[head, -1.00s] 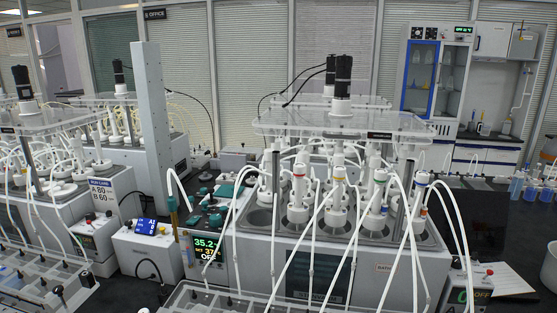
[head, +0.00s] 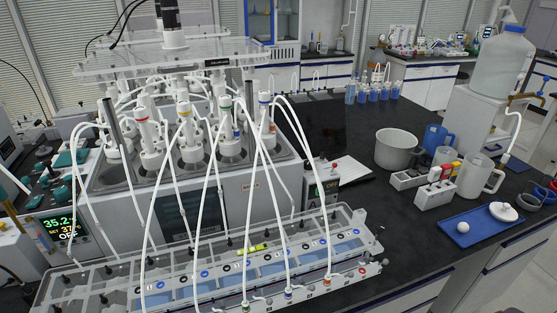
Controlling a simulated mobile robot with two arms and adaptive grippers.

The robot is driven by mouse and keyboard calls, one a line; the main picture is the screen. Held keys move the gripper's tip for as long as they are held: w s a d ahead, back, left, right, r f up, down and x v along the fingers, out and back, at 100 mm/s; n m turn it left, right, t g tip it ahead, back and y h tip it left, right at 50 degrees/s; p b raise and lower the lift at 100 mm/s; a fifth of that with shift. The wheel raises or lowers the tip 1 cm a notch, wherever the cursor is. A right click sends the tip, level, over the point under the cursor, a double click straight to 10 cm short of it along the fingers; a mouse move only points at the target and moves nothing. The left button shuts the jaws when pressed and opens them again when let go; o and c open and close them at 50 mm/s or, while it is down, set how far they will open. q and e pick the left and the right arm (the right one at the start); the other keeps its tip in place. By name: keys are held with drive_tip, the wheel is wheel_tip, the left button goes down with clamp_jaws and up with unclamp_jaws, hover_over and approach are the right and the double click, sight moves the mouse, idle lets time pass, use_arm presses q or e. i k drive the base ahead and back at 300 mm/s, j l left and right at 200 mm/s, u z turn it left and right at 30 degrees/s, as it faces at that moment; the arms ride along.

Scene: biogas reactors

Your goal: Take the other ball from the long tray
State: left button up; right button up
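A blue tray (head: 482,232) lies on the dark bench at the right of the head view. A small white ball (head: 463,227) rests on its left part. A white round dish (head: 503,211) sits at its right end, with a small white rounded shape on top; I cannot tell whether that shape is a separate ball. A long clear rack (head: 375,247) with tubes and blue panels runs along the front; no ball can be made out in it. Neither of my grippers is in view.
A grey-white pot (head: 395,149), a blue jug (head: 437,137), a white mug (head: 480,176) and white blocks (head: 435,194) stand behind the tray. A large water bottle (head: 503,62) is at the back right. The reactor bath (head: 240,190) fills the left. Dark bench between is clear.

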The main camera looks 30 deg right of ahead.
sight(463, 227)
drive_tip(key=z, duration=2.3)
drive_tip(key=l+u, duration=0.1)
drive_tip(key=u, duration=0.35)
drive_tip(key=i+l+u, duration=0.1)
drive_tip(key=u, duration=0.35)
drive_tip(key=l+u, duration=0.2)
drive_tip(key=u, duration=0.2)
drive_tip(key=l+u, duration=0.15)
drive_tip(key=u, duration=0.3)
